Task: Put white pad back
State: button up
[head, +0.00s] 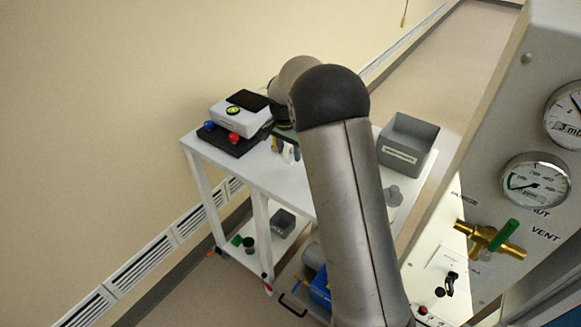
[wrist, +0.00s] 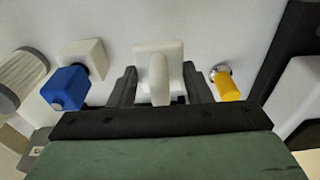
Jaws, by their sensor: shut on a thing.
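The white pad (wrist: 172,51) shows in the wrist view as a square white block with a rounded upright grip on its near side. My gripper (wrist: 159,92) has a dark finger on each side of this grip and is shut on it. The pad is over or on a pale surface; I cannot tell whether it touches. In the head view my gripper (head: 286,150) is partly hidden behind my arm at the cart top, and the pad cannot be made out there.
In the wrist view, a blue-ended white block (wrist: 68,87) is left of the pad and a yellow-ended piece (wrist: 229,86) is right. On the white cart (head: 232,163) stand a device with red and blue knobs (head: 238,118) and a grey bin (head: 408,142). A gauge panel (head: 510,140) stands right.

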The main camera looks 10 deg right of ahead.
aim_at(289, 172)
jog(key=shift+f+p, duration=0.55)
jog(key=shift+f, duration=2.4)
jog(key=shift+f, duration=0.25)
jog(key=o, duration=1)
jog(key=shift+r, duration=0.1)
jog(key=shift+c, duration=0.2)
jog(key=shift+r, duration=0.1)
